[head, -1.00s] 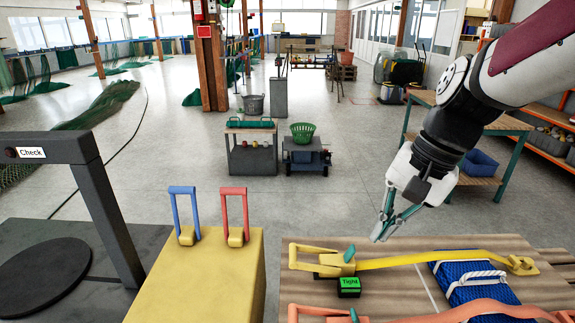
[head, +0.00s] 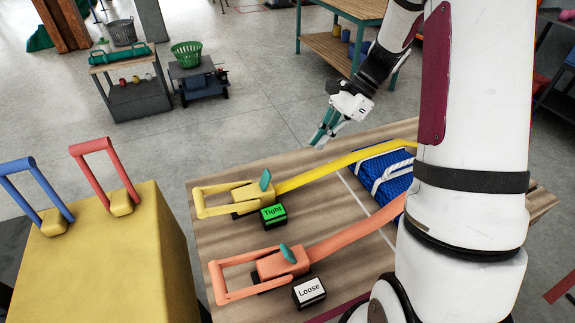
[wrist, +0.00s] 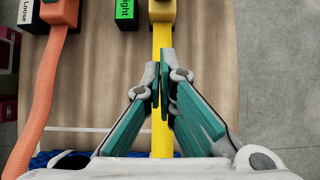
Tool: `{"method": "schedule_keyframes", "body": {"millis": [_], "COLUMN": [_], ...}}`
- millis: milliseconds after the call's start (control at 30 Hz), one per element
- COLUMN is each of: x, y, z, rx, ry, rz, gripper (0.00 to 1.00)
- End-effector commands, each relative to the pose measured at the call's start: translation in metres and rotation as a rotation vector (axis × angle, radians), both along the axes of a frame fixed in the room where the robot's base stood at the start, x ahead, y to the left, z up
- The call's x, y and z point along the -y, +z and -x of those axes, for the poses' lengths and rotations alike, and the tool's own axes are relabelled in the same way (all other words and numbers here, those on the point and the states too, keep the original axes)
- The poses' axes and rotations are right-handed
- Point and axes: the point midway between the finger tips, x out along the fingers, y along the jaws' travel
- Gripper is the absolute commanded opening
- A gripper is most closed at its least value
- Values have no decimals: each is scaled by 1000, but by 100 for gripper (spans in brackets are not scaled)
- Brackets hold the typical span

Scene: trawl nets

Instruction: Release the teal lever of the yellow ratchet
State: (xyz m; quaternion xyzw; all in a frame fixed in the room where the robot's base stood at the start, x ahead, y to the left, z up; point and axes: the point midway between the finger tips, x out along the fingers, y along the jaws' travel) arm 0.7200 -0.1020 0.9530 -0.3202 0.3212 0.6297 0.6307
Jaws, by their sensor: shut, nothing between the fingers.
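The yellow ratchet (head: 228,197) lies on the wooden table, its looped handle to the left and its yellow strap (head: 335,164) running right over a blue net bundle (head: 376,169). Its teal lever (head: 265,180) stands up on the body. A green "Tight" sign (head: 273,214) is beside it. My gripper (head: 322,136) is beyond the strap in the head view, apart from the lever. In the wrist view the teal-padded fingers (wrist: 163,92) are shut and empty above the yellow strap, with the ratchet body at the top edge. The lever is not visible there.
An orange ratchet (head: 283,264) with its own teal lever and a white "Loose" sign (head: 309,292) lies nearer on the table. A yellow block (head: 110,265) with blue and red handles stands left. My arm hides the table's right side.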

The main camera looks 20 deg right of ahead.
Motion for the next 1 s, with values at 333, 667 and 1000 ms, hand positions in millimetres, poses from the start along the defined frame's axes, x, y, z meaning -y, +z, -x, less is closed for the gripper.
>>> {"method": "schedule_keyframes", "body": {"millis": [333,667,1000], "x": [-1,-27,-68], "y": [-1,-36,-78], "z": [0,1,1], "rx": [0,-4,1], "ry": [1,3,6], "rz": [0,-2,0], "gripper": [0,0,0]}}
